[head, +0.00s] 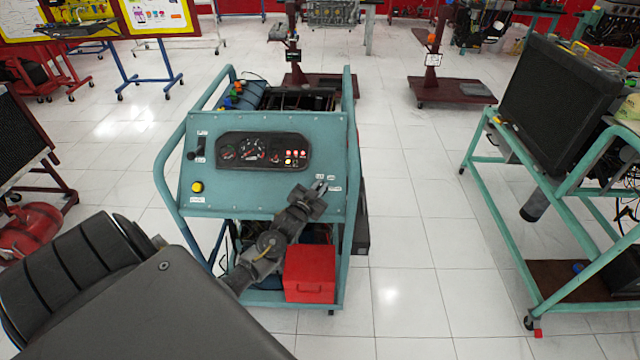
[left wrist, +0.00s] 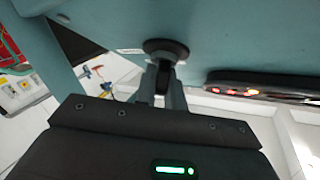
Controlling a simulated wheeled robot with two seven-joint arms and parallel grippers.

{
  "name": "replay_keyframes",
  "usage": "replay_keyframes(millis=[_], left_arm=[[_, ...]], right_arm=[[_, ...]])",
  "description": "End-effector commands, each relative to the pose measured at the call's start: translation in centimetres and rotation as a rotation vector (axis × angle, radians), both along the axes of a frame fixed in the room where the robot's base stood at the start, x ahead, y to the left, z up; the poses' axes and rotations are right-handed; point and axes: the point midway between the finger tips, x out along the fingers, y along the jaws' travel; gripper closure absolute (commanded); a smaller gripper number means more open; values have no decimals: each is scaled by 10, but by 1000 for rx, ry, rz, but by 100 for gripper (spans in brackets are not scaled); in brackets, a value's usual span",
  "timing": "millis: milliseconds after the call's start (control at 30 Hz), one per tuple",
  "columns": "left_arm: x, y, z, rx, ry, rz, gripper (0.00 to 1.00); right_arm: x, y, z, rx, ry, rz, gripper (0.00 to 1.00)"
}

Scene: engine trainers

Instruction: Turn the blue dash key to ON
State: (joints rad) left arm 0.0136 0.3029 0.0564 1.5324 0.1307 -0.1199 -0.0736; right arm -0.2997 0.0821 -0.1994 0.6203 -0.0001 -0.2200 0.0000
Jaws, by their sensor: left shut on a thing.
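The teal dash panel (head: 265,165) stands tilted on a teal engine trainer frame. My left gripper (head: 319,187) reaches its lower right part, by small white labels. In the left wrist view, the two fingers of my left gripper (left wrist: 162,84) are shut on the key at a round dark switch collar (left wrist: 166,48) on the panel. The key itself is mostly hidden between the fingers; its blue colour and exact angle cannot be told. My right gripper is not in view.
A gauge cluster (head: 263,151) with lit red lamps sits left of and above the gripper. A yellow button (head: 197,187) and dark lever (head: 196,148) are at the panel's left. A red box (head: 310,274) sits below.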

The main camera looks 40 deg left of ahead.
Motion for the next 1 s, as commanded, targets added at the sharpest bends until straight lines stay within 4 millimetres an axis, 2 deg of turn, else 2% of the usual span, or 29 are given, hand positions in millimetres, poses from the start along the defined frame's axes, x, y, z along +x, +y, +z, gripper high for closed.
replay_keyframes(millis=[400, 933, 967, 1000], left_arm=[[0, 0, 0, 96, 74, -137, 100], [0, -1, -1, 108, 84, -155, 100], [0, -1, -1, 108, 84, -155, 86], [0, -1, -1, 108, 84, -155, 81]], right_arm=[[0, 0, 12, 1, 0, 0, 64], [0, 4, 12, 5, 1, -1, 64], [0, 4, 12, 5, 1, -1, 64], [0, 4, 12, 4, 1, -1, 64]])
